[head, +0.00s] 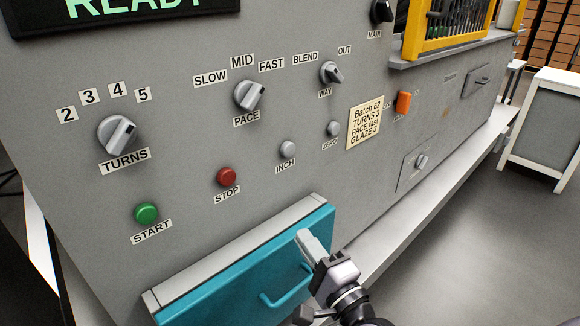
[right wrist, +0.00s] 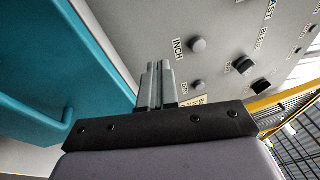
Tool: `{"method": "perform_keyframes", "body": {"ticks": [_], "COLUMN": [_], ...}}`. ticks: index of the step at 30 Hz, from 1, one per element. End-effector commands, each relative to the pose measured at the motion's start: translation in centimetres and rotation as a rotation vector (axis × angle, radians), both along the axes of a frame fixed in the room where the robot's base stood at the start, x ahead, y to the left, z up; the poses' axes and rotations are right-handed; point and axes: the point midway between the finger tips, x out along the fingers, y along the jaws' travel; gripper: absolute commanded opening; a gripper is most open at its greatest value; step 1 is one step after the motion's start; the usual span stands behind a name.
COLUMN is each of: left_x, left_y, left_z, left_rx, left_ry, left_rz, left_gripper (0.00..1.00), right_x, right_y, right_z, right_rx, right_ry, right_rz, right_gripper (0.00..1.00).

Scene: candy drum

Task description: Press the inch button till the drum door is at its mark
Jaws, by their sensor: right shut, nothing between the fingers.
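The inch button (head: 287,148) is a small grey knob on the grey panel, above its INCH label. It also shows in the right wrist view (right wrist: 198,45), up and to the right of the fingertips. My right gripper (head: 305,236) is shut and empty, in front of the teal drawer's upper right part in the head view, below the inch button and apart from it. Its closed fingers also show in the right wrist view (right wrist: 157,72). The drum door and its mark are not in view. My left gripper is not in view.
The teal drawer (head: 220,290) with a bar handle juts out below the buttons. A green START button (head: 146,213), a red STOP button (head: 227,176) and a grey ZERO button (head: 333,128) sit near the inch button. A READY display (head: 130,12) is at the top left.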

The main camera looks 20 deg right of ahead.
Motion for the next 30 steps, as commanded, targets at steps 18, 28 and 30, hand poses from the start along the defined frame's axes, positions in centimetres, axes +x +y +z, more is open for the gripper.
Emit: {"method": "perform_keyframes", "body": {"ticks": [18, 28, 30], "left_x": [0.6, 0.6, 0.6], "left_y": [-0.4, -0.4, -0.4], "left_z": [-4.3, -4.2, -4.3], "left_rx": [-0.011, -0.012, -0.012], "left_ry": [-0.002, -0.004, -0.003], "left_rz": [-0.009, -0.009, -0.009], "left_gripper": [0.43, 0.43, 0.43], "right_x": [3.6, 3.7, 3.9], "right_y": [-7.1, -7.1, -7.0], "right_z": [9.7, 9.7, 9.6], "right_rx": [1.547, 1.549, 1.548], "right_ry": [-0.408, -0.407, -0.407], "right_rz": [0.213, 0.213, 0.213], "right_gripper": [0.00, 0.00, 0.00]}}
